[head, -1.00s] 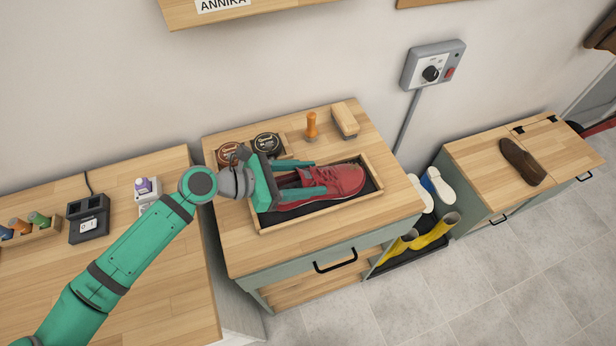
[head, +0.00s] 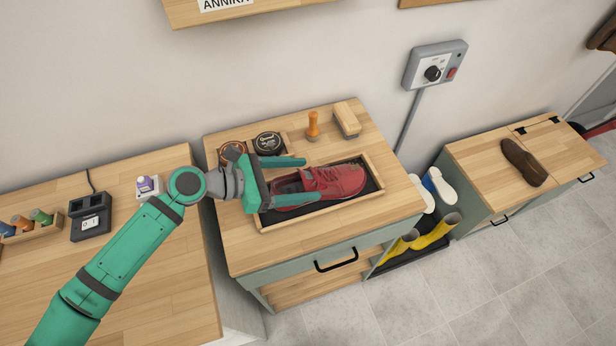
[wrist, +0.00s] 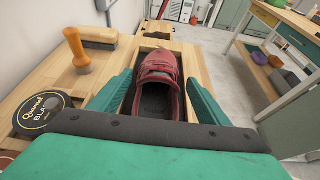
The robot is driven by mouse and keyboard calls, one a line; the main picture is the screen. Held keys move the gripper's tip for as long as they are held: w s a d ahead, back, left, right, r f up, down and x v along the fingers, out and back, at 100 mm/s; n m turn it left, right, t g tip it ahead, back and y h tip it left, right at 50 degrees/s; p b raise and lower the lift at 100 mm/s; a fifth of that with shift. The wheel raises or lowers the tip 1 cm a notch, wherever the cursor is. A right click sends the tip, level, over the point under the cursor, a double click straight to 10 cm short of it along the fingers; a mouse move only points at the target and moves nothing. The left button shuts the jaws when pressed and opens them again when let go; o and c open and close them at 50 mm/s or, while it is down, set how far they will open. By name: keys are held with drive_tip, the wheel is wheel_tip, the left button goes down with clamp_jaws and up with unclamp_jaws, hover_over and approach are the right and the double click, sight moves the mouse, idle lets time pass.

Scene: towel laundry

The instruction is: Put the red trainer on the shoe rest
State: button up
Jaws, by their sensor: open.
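The red trainer (head: 338,182) lies in the shallow wooden tray with a dark lining, the shoe rest (head: 318,216), on top of the cabinet. Its toe points right in the head view. In the wrist view the trainer (wrist: 157,85) shows its open heel end towards me and its toe away. My gripper (head: 302,178) is open at the heel end of the trainer. In the wrist view its fingers (wrist: 158,97) stand apart on either side of the trainer, with a gap visible on both sides.
Polish tins (head: 267,143), an orange-handled tool (head: 312,127) and a brush (head: 346,120) stand behind the tray. A brown shoe (head: 523,162) lies on the bench at right. Yellow boots (head: 435,231) and white shoes are between cabinet and bench. The cabinet top's front is clear.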

drive_tip(key=v, duration=0.9)
drive_tip(key=shift+a+r, duration=0.2)
